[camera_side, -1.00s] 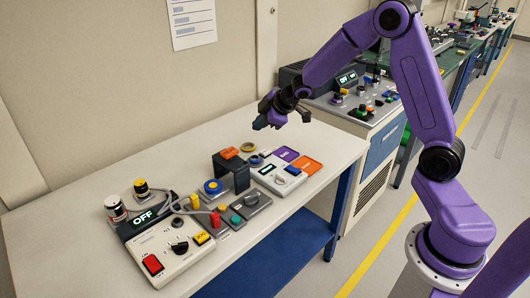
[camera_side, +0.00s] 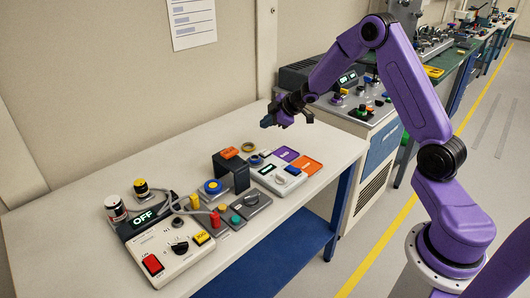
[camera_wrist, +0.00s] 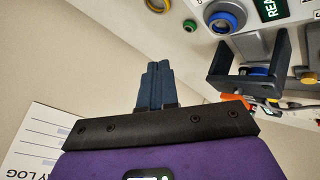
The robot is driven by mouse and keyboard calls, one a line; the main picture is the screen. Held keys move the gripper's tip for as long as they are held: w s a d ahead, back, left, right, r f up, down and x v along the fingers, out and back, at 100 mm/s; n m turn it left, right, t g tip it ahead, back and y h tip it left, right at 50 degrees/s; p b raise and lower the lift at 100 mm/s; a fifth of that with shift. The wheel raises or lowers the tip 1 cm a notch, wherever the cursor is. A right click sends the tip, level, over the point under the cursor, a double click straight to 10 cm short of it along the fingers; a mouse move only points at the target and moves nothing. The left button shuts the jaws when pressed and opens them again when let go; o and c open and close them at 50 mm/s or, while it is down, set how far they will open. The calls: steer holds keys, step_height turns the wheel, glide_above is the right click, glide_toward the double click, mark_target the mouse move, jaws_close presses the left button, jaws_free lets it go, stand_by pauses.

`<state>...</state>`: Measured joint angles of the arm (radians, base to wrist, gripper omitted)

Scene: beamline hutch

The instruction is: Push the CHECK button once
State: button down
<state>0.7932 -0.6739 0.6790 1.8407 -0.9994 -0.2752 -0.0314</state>
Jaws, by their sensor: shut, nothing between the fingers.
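My gripper (camera_side: 268,122) is shut and empty, in the air above the back right part of the white bench. Its closed dark fingers (camera_wrist: 155,72) show in the wrist view, away from the devices. I cannot read a CHECK label on any button. Candidate buttons include a blue button with a yellow centre (camera_side: 212,186), and orange (camera_side: 221,208) and green (camera_side: 236,219) knobs on grey boxes. A white device (camera_side: 280,177) with a dark display and a blue button (camera_side: 292,170) stands at the right. In the wrist view a blue-ringed part (camera_wrist: 226,18) and a small green part (camera_wrist: 190,26) show.
A white console (camera_side: 165,262) with a red switch and an OFF display is at the front left. Purple (camera_side: 286,154) and orange (camera_side: 307,165) trays lie at the right.

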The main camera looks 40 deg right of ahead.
mark_target(267, 153)
steer(key=shift+f, duration=4)
steer(key=shift+f, duration=0.1)
steer(key=shift+f, duration=0.35)
steer(key=shift+f, duration=0.4)
steer(key=shift+r, duration=0.8)
steer(key=shift+r, duration=2.55)
